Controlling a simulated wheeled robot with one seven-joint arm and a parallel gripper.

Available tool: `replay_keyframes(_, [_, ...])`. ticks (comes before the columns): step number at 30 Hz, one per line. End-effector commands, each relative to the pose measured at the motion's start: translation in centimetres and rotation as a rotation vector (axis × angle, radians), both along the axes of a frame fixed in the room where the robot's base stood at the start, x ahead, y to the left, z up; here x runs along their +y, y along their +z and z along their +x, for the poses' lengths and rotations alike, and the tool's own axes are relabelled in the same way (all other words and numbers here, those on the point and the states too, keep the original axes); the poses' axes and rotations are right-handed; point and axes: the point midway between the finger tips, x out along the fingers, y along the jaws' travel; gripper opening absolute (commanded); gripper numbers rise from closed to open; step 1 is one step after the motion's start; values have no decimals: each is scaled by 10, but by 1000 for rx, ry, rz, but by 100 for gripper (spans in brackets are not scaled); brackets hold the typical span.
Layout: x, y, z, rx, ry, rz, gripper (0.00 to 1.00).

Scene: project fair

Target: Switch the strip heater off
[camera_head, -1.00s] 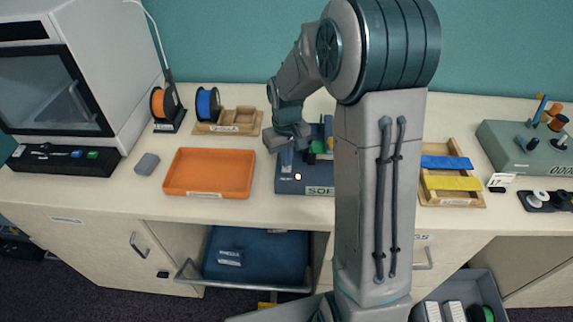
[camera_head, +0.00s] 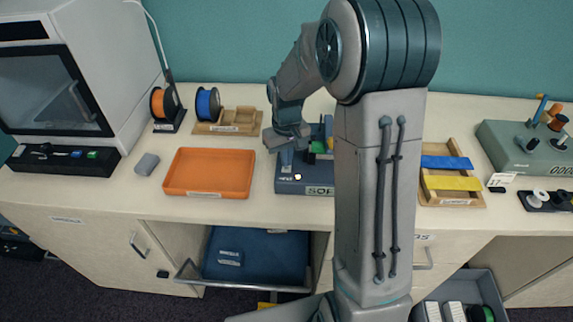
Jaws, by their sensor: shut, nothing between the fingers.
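A dark blue-grey box (camera_head: 292,188) with a label starting "SOF" stands on the counter, partly hidden behind my arm. It may be the strip heater; the pictures do not make this certain. A small pale round light or knob (camera_head: 298,177) shows on its front left part, with a small label beside it. My gripper (camera_head: 286,166) points down over the box's left part, just left of and behind that round spot. It is shut and empty. Whether its tips touch the box is too small to tell. Green and blue parts on the box show beside my arm.
An orange tray (camera_head: 177,190) lies left of the box. Behind it are a wooden divided tray (camera_head: 257,128) and blue and orange spools. A wooden tray with blue and yellow strips (camera_head: 480,201) lies right of my arm. A drawer (camera_head: 215,270) stands open below.

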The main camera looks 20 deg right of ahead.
Motion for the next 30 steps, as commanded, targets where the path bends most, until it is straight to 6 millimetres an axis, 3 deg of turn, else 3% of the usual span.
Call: replay_keyframes(30, [0,-16,0,0,0,0,0])
